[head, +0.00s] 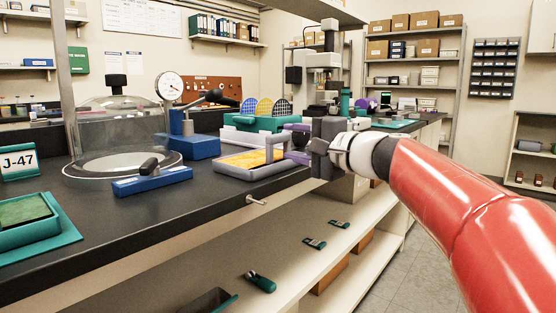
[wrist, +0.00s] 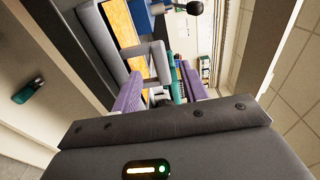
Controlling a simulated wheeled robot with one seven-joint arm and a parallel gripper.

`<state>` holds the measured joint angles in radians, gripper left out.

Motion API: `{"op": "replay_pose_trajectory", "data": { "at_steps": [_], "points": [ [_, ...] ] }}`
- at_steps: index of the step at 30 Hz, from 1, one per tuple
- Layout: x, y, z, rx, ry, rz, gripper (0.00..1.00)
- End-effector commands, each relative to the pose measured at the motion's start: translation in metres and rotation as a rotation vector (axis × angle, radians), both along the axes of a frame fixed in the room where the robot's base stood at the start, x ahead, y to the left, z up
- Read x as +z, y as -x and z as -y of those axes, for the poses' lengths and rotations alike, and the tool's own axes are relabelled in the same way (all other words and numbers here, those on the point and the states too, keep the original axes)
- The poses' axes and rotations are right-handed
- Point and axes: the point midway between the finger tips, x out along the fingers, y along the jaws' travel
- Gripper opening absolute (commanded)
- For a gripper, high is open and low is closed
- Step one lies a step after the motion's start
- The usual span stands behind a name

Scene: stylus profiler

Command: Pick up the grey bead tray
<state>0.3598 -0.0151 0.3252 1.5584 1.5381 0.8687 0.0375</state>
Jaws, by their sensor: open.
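The grey bead tray (head: 262,178) sits on the dark bench near its front edge, filled with a yellow-orange layer. A grey handle-like part stands out from its right end. My gripper (head: 297,145) is at that right end, its purple fingers open. In the wrist view the tray (wrist: 97,32) lies at upper left, with its grey handle part (wrist: 150,49) just ahead of the open fingers (wrist: 163,74). Nothing is visibly held. I cannot tell whether a finger touches the tray.
A blue block with a black knob (head: 152,181) lies left of the tray. A glass dome (head: 115,130) and a dial gauge stand (head: 198,147) are behind. A teal rack with coloured discs (head: 255,122) stands beyond the tray. A lower shelf (head: 240,230) runs under the bench.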

Motion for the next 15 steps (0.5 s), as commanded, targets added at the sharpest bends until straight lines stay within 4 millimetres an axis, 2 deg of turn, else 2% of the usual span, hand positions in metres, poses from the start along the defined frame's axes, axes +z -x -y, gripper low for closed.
{"op": "replay_pose_trajectory", "data": {
  "at_steps": [10, 15],
  "points": [
    [0.004, -0.027, -0.024, 0.003, -0.016, 0.001, 0.44],
    [0.002, -0.048, -0.04, 0.004, -0.016, 0.0, 0.44]
  ]
}}
